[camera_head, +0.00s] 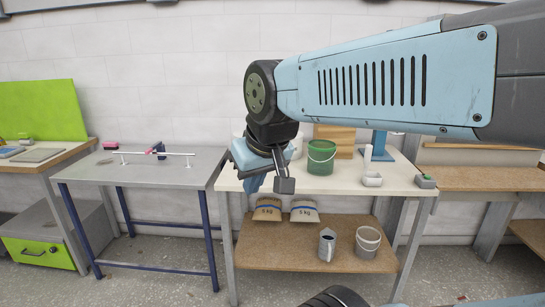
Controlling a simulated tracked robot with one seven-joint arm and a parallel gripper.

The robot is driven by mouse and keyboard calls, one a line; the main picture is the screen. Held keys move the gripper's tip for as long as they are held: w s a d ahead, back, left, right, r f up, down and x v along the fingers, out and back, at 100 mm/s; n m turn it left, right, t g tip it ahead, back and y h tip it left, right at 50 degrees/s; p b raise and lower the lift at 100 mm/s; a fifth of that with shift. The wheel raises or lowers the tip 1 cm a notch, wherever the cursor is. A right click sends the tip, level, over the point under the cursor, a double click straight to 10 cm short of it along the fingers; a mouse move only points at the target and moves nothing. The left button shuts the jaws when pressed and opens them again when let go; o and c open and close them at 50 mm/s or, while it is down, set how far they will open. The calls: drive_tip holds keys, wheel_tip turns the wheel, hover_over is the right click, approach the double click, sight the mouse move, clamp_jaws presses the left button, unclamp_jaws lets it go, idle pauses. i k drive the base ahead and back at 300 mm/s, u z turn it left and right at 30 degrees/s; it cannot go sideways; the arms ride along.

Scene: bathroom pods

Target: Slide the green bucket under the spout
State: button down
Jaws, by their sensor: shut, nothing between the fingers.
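The green bucket (321,159) stands upright on the cream-topped table, with its thin wire handle hanging across the front. My gripper (285,186) hangs in front of the table, left of the bucket in the picture. Its dark fingers are shut and empty, pointing down, and appear apart from the bucket. A blue upright stand (378,147) rises at the back of the table, right of the bucket. I cannot clearly make out a spout on it. My forearm passes in front of its upper part.
A small white container (371,179) stands right of the bucket, and a grey box (424,181) sits at the table's right corner. Wooden boxes (336,138) stand behind. The lower shelf (280,255) holds bags, a metal jug (327,244) and a pale bucket (367,243).

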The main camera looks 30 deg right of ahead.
sight(321, 152)
drive_tip(key=u, duration=0.15)
drive_tip(key=i, duration=1.6)
drive_tip(key=z, duration=0.8)
drive_tip(key=k, duration=0.9)
drive_tip(key=z, duration=0.15)
drive_tip(key=i, duration=0.9)
drive_tip(key=u, duration=0.05)
